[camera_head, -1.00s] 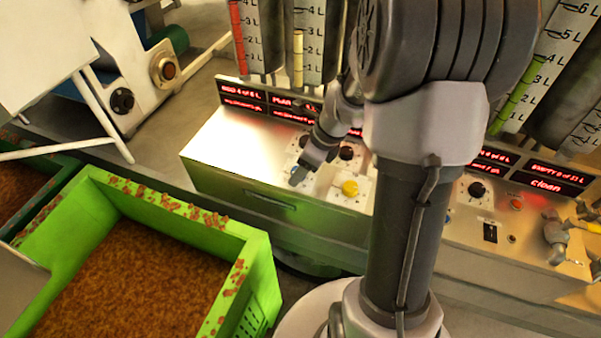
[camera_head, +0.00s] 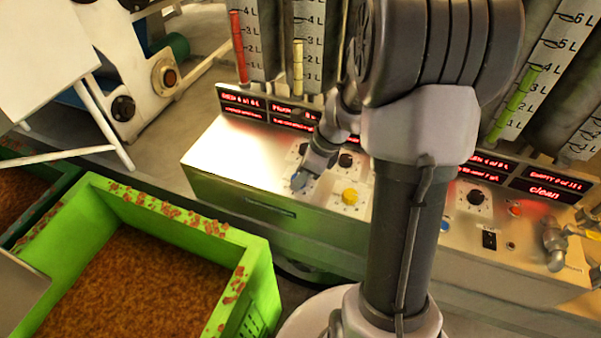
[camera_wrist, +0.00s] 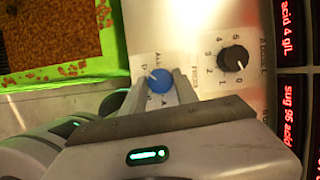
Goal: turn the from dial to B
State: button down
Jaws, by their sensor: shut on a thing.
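The from dial is a blue knob (camera_wrist: 160,81) on the pale metal panel, with small letters printed around it. A light mark shows on its upper left in the wrist view; I cannot tell surely which letter it faces. The knob also shows as a small blue spot in the head view (camera_head: 298,181). My gripper (camera_wrist: 163,84) is shut on this knob, one finger on each side. In the head view my gripper (camera_head: 303,177) reaches down to the panel's front left part. The fingers and palm hide some lettering below the knob.
A black numbered dial (camera_wrist: 233,59) sits close right of the blue knob. A yellow knob (camera_head: 350,196) is near it on the panel. Red-lit displays (camera_head: 240,101) line the panel's back. A green crate (camera_head: 258,262) of brown pulp stands in front at left.

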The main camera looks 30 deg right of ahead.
jog(key=n+g+y+p, duration=0.1)
jog(key=n+p, duration=0.2)
jog(key=n, duration=0.1)
jog(key=shift+w+d+r, duration=0.1)
jog(key=shift+r, duration=0.05)
jog(key=n+g+p, duration=0.1)
jog(key=n+p, duration=0.1)
jog(key=n+g+p, duration=0.1)
jog(key=n+p, duration=0.1)
jog(key=shift+w+n+y, duration=0.1)
jog(key=shift+n+y, duration=0.2)
jog(key=shift+n, duration=0.1)
jog(key=n+g+p, duration=0.1)
jog(key=n+p, duration=0.1)
jog(key=n+g+p, duration=0.1)
jog(key=n, duration=0.2)
jog(key=shift+w+p, duration=0.15)
jog(key=shift+p, duration=0.2)
jog(key=shift+n+g+h+p, duration=0.4)
jog(key=shift+n+p, duration=0.3)
jog(key=shift+n, duration=0.6)
jog(key=shift+f+n, duration=0.2)
jog(key=shift+n, duration=0.1)
jog(key=c, duration=1)
grip_release()
jog(key=shift+o, duration=0.2)
jog(key=shift+w+r, duration=0.1)
